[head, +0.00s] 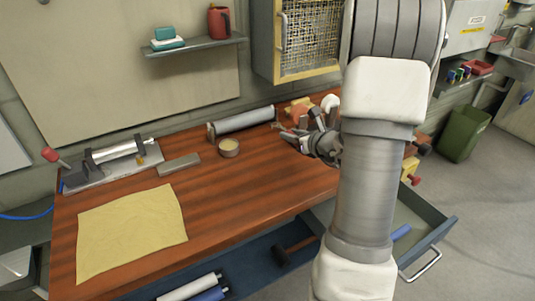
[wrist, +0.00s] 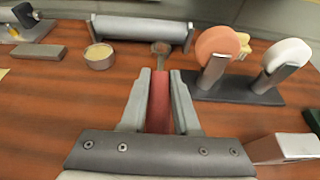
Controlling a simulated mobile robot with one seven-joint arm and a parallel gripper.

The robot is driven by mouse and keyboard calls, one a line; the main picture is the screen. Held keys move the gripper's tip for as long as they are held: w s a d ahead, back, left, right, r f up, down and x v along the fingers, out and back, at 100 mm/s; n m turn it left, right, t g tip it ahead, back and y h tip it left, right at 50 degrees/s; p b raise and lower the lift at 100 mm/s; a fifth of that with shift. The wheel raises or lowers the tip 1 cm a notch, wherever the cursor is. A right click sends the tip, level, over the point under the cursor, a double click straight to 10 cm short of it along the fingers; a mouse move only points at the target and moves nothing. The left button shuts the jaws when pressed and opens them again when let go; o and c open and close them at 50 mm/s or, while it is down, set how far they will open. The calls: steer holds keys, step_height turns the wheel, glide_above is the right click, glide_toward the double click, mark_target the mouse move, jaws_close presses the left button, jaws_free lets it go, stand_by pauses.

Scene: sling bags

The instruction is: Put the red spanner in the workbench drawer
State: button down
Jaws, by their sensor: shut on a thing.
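The red spanner (wrist: 159,98) lies between the two grey fingers of my gripper (wrist: 160,74) in the wrist view. Its grey metal head (wrist: 161,48) points away from me, toward a grey roller. My gripper (head: 297,140) is shut on it over the right part of the wooden workbench (head: 240,195). In the head view my arm hides much of the area around the gripper, and I cannot make out the spanner clearly. The workbench drawer (head: 440,229) stands pulled out at the lower right, with a bar handle (head: 422,265). A blue item (head: 400,232) is inside. My arm covers its left part.
A stand with a pink disc (wrist: 217,45) and a white disc (wrist: 287,57) is right of the gripper. A grey roller (wrist: 140,28) and round tin (wrist: 99,56) are behind and left. A yellow cloth (head: 130,230) lies at the bench's left. A green bin (head: 463,133) stands right.

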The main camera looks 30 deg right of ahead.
glide_above(270, 157)
step_height(270, 157, down, 4)
steer(key=shift+s+r+b, duration=0.1)
steer(key=shift+b, duration=0.25)
steer(key=shift+f, duration=2)
steer(key=shift+b, duration=0.3)
steer(key=shift+f+b, duration=0.25)
steer(key=shift+b, duration=0.05)
steer(key=c, duration=0.7)
jaws_free()
steer(key=shift+o, duration=0.2)
steer(key=shift+r, duration=0.15)
